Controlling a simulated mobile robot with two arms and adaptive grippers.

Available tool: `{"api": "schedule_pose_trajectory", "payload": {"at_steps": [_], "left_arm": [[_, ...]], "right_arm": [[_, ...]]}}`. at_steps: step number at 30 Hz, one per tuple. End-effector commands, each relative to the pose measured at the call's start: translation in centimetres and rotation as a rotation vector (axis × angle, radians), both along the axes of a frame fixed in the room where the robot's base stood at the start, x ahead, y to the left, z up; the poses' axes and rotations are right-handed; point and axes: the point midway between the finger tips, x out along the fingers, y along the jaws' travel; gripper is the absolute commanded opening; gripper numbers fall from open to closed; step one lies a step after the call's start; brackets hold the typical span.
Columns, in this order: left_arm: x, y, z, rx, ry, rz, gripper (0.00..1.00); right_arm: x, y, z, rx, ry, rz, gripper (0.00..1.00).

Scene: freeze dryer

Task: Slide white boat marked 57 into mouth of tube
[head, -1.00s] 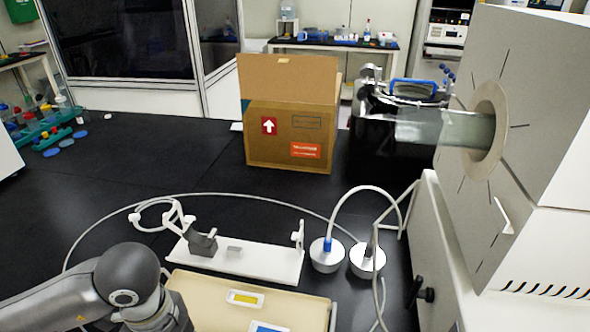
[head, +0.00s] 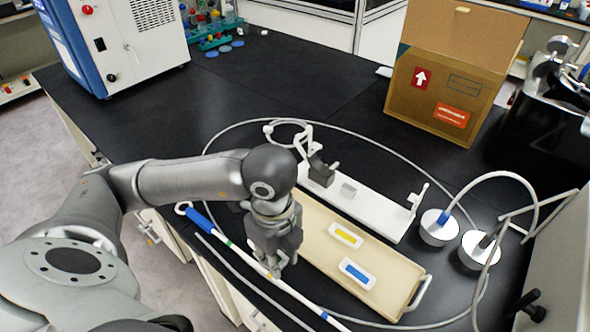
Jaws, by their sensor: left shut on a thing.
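A long white rod (head: 305,302) with a blue handle (head: 201,218) lies along the front of the bench. My left gripper (head: 274,272) points down at the rod, beside the tray's near-left edge, with its fingers shut on the rod. Two white boats lie on the beige tray (head: 310,232): one with yellow contents (head: 346,236) and one with blue contents (head: 357,274). No number 57 is legible on either, and the gripper hides part of the tray. The tube is outside the current view. My right gripper does not show.
A white stand (head: 372,214) with a grey block lies behind the tray. Two round metal pots (head: 438,228) with hoses stand to its right. A cardboard box (head: 445,95) stands at the back. The bench's left middle is clear black surface (head: 190,110).

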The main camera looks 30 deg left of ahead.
Motion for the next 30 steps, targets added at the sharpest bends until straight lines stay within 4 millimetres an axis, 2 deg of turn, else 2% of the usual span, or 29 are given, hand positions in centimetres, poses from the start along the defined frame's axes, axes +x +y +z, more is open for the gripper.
{"api": "schedule_pose_trajectory", "payload": {"at_steps": [5, 30], "left_arm": [[0.3, -0.1, 0.1, -0.001, -0.001, -0.177, 0.05], [1.7, -0.8, 0.6, -0.005, -0.002, -1.373, 0.05]], "right_arm": [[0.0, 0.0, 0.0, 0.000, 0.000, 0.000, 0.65], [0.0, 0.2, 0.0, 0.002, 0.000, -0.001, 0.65]]}}
